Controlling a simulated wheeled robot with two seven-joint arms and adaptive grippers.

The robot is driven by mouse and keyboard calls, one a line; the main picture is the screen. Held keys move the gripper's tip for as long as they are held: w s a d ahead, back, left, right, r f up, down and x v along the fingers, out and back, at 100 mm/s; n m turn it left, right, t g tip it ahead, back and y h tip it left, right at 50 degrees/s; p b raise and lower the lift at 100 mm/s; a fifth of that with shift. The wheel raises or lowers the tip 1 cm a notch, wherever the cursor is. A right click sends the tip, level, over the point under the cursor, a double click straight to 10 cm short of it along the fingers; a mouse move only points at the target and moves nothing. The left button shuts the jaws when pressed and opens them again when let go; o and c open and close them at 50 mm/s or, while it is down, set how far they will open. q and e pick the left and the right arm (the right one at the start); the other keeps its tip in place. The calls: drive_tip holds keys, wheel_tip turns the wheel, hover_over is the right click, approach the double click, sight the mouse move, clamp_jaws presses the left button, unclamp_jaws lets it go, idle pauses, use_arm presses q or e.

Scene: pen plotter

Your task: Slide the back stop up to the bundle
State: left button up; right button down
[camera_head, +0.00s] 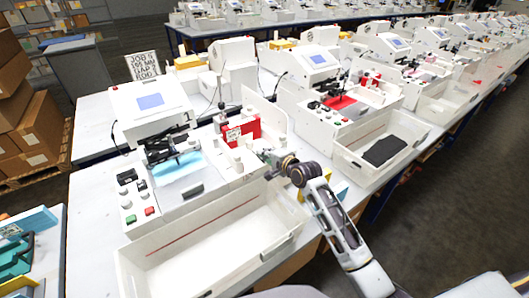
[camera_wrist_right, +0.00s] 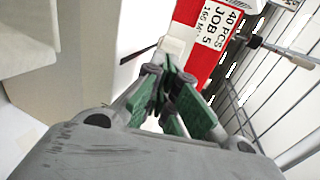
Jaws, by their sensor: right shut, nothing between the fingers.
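The bundle, a red block (camera_head: 248,130) with a white label, sits upright in the white tray area of the nearest machine. In the right wrist view the red bundle (camera_wrist_right: 187,12) is at the top, its label reading "40 PCS JOB 5". My right gripper (camera_head: 263,155) is just in front of the bundle, near a small white block (camera_head: 235,160) that may be the back stop. In the right wrist view the green-padded fingers of the right gripper (camera_wrist_right: 168,88) are shut and empty, just below a white piece (camera_wrist_right: 174,46) beside the bundle; I cannot tell whether they touch it. My left gripper is out of view.
A metal rod (camera_wrist_right: 280,50) and thin parallel bars run right of the bundle. An empty white bin (camera_head: 215,245) stands in front of the machine. A control box (camera_head: 150,103) stands behind left. A neighbouring bin (camera_head: 375,165) holds a dark slab.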

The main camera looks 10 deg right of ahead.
drive_tip(key=shift+s+d, duration=0.15)
drive_tip(key=shift+s, duration=0.2)
drive_tip(key=shift+s+d+r, duration=0.1)
drive_tip(key=shift+s, duration=0.15)
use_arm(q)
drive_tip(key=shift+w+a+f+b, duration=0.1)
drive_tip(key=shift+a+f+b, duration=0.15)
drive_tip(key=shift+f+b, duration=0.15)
use_arm(e)
drive_tip(key=v, duration=0.7)
drive_tip(key=shift+s, duration=0.25)
drive_tip(key=shift+d+r, duration=0.1)
drive_tip(key=shift+r, duration=0.1)
